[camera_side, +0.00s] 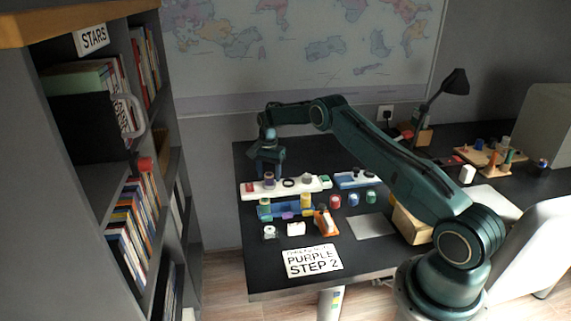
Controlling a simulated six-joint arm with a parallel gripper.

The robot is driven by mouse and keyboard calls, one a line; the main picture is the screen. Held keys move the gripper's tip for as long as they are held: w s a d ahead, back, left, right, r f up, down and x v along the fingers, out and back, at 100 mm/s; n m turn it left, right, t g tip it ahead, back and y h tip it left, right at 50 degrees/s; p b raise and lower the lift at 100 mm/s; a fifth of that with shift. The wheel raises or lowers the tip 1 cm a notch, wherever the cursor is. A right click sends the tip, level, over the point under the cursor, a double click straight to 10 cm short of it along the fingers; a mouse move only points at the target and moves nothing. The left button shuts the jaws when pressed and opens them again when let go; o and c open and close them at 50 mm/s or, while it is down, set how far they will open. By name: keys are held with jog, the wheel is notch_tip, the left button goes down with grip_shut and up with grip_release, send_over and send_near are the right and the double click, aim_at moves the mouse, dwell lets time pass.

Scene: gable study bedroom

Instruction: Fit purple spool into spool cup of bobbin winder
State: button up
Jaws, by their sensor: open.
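A long white base (290,189), which looks like the bobbin winder, lies near the left end of the dark desk. A small dark purplish spool (268,179) stands upright toward its left end. My gripper (267,171) is open and points down right over this spool, with a finger on either side. I cannot tell whether the fingers touch it. A dark ring (288,183), perhaps the spool cup, and a grey round part (307,179) sit farther right on the base. A blue rack (272,213) in front holds a green and a yellowish spool and a small purple piece (288,215).
A second blue holder (355,181) stands to the right, with red, blue and green spools (352,199) before it. A bookshelf (120,180) rises at left.

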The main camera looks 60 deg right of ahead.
aim_at(269, 175)
notch_tip(269, 175, up, 11)
dwell(0.5)
dwell(0.5)
